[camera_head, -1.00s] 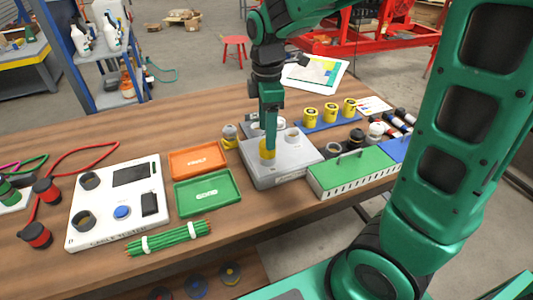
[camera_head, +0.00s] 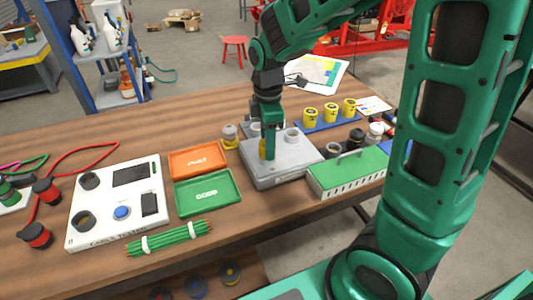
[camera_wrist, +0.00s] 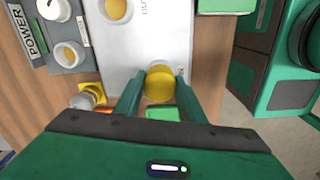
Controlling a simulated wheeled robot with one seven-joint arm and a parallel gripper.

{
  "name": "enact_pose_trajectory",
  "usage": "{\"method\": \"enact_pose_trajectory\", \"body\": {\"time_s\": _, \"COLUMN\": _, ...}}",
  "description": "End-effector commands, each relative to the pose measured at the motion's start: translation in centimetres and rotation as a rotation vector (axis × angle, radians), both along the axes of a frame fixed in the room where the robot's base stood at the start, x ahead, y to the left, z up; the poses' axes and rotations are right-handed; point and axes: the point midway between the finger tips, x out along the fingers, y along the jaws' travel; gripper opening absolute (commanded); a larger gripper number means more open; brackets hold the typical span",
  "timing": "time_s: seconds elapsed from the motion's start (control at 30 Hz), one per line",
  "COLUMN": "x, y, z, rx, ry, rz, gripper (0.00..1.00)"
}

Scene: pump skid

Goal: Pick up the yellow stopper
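The yellow stopper (camera_wrist: 159,84) shows between my two fingers in the wrist view, at the edge of a light grey block. In the head view the yellow stopper (camera_head: 263,147) is partly hidden behind a finger. My gripper (camera_head: 268,157) points down over the grey block (camera_head: 283,175). In the wrist view the fingers of my gripper (camera_wrist: 160,80) stand on either side of the stopper, very near or touching it. I cannot tell whether they press on it. The stopper appears to be still at the block.
Orange (camera_head: 198,160) and green (camera_head: 207,192) trays lie left of the block. A green-topped box (camera_head: 347,172) stands close on the right. Several yellow cups (camera_head: 330,112) stand behind on a blue strip. A small yellow-and-grey part (camera_head: 230,137) stands beside the block.

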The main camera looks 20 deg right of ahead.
Motion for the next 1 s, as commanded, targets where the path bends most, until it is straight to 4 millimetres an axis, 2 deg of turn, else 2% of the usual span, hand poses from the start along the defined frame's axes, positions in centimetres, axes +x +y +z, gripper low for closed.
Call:
{"method": "enact_pose_trajectory", "body": {"time_s": 0.37, "x": 0.0, "y": 0.0, "z": 0.4, "rx": 0.001, "ry": -0.001, "rz": 0.000, "gripper": 0.09}}
{"method": "enact_pose_trajectory", "body": {"time_s": 0.57, "x": 0.1, "y": 0.0, "z": 2.5, "rx": 0.001, "ry": -0.004, "rz": 0.000, "gripper": 0.09}}
{"method": "enact_pose_trajectory", "body": {"time_s": 0.67, "x": 0.1, "y": 0.0, "z": 4.4, "rx": 0.002, "ry": -0.006, "rz": 0.000, "gripper": 0.09}}
{"method": "enact_pose_trajectory", "body": {"time_s": 1.0, "x": -2.9, "y": 6.6, "z": 8.4, "rx": 0.000, "ry": -0.003, "rz": 0.005, "gripper": 0.09}}
